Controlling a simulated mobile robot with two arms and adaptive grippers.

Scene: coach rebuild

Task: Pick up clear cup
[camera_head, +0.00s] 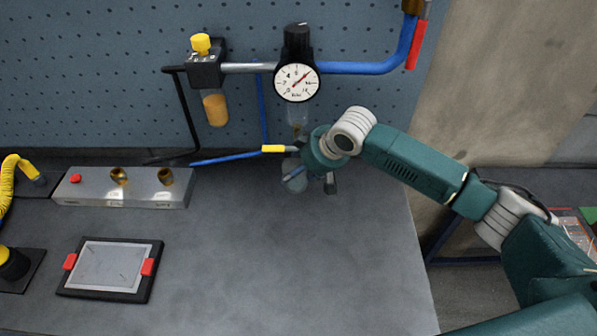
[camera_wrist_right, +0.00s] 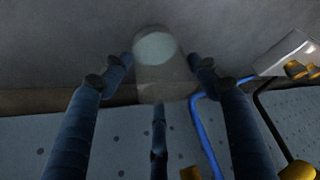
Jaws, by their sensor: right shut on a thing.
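The clear cup (camera_head: 291,172) is a small see-through cup, below the gauge and just above or on the bench; I cannot tell if it touches the bench. My right gripper (camera_head: 309,182) is shut on it, partly hidden behind its own wrist. In the right wrist view the cup (camera_wrist_right: 166,76) sits between the fingers, with its pale round end facing away from me. Two dark fingers flank it and a third lies below it. My left gripper is not in view.
A pressure gauge (camera_head: 297,83) and blue pipe (camera_head: 357,68) hang on the pegboard above my right gripper. A blue hose with a yellow tip (camera_head: 273,149) lies close to its left. A metal block (camera_head: 124,188) and framed tablet (camera_head: 109,268) are at left. The front bench is clear.

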